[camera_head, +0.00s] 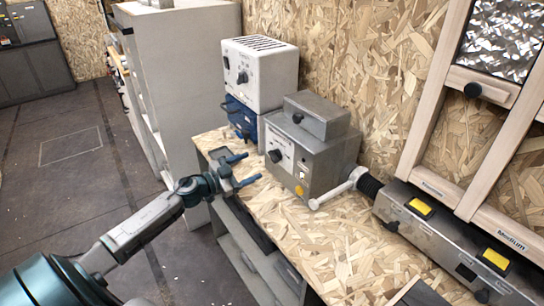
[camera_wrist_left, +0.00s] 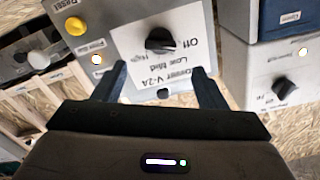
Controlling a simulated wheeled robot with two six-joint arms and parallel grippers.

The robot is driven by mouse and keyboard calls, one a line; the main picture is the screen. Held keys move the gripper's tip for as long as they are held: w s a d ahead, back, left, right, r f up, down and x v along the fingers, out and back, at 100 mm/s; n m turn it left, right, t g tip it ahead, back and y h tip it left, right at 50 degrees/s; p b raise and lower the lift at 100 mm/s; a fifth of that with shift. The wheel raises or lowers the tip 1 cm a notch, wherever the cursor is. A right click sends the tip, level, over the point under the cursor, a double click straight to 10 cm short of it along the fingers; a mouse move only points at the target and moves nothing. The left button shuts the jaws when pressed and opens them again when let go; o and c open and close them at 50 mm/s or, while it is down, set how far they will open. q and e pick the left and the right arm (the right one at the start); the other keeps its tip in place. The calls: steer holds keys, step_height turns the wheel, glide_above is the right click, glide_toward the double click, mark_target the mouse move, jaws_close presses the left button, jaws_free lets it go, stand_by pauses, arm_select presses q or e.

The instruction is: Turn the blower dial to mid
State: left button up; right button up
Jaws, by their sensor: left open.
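The blower is a grey metal box (camera_head: 325,150) on the workbench, with a white label panel on its front. Its black dial (camera_head: 274,155) sits on that panel; it also shows in the left wrist view (camera_wrist_left: 160,40), with upside-down "Off", "Low", "Mid" and "High" marks around it. I cannot tell surely which mark the dial points at. My left gripper (camera_head: 250,168) is open and empty, in front of the panel and apart from the dial. In the left wrist view its two fingers (camera_wrist_left: 158,78) stand either side, just below the dial in the picture. My right gripper is not in view.
A white unit (camera_head: 265,75) with its own black knob (camera_head: 242,77) stands on a blue case (camera_head: 240,118) left of the blower. A yellow button (camera_head: 299,190) and pale lever (camera_head: 335,192) are at the blower's right. The bench top (camera_head: 315,240) in front is bare.

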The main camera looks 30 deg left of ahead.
mark_target(271, 158)
arm_select(q)
steer(key=p+x, duration=0.2)
steer(key=x, duration=0.5)
steer(key=shift+w+d, duration=0.1)
steer(key=shift+w, duration=0.25)
steer(key=shift+w+d, duration=0.15)
steer(key=shift+w, duration=0.3)
steer(key=shift+f, duration=0.1)
steer(key=c, duration=1)
